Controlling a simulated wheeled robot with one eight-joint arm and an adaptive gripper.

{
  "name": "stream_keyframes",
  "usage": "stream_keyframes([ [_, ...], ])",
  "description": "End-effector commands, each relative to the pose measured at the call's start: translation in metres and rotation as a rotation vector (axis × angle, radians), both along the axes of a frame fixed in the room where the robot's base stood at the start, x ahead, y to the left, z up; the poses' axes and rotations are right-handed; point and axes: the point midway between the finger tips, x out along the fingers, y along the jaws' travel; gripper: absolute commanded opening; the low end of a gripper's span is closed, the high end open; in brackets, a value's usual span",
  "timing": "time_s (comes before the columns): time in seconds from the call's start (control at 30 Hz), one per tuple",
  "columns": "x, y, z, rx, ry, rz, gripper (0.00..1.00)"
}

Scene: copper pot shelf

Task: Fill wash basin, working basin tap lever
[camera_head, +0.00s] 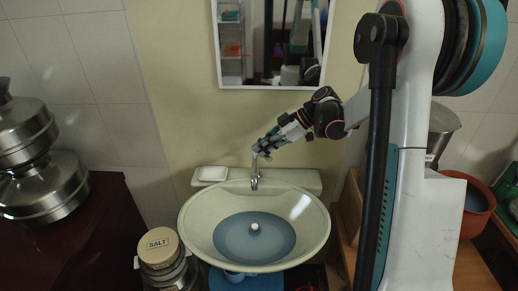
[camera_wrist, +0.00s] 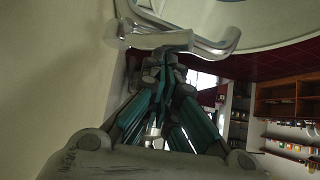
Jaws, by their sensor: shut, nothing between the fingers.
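The pale wash basin (camera_head: 192,222) stands against the wall. Bluish water (camera_head: 232,245) covers the bottom of its bowl around a pale round piece in the middle. The chrome tap (camera_head: 254,183) stands upright at the basin's back edge. My gripper (camera_head: 262,152) is shut and empty at the tap's top, reaching in from the right. In the wrist view, my shut fingertips (camera_wrist: 172,65) are right by the chrome tap (camera_wrist: 180,42); I cannot tell whether they touch it. The basin's curved rim (camera_wrist: 262,35) shows beyond. Any running stream is too small to tell.
A white soap dish (camera_head: 212,174) sits at the basin's back left. A mirror (camera_head: 272,80) hangs above. A salt canister (camera_head: 158,246) stands left of the basin, and steel pots (camera_head: 45,188) are further left. A wooden shelf (camera_wrist: 275,100) shows in the wrist view.

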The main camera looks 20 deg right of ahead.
Motion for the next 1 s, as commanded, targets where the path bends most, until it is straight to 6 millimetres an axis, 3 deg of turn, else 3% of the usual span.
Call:
stream_keyframes([
  [0.8,0.0,-0.006,-0.001,-0.001,0.0,-0.001,0.0],
  [1.0,0.003,0.004,0.005,-0.001,0.0,0.0,0.0],
])
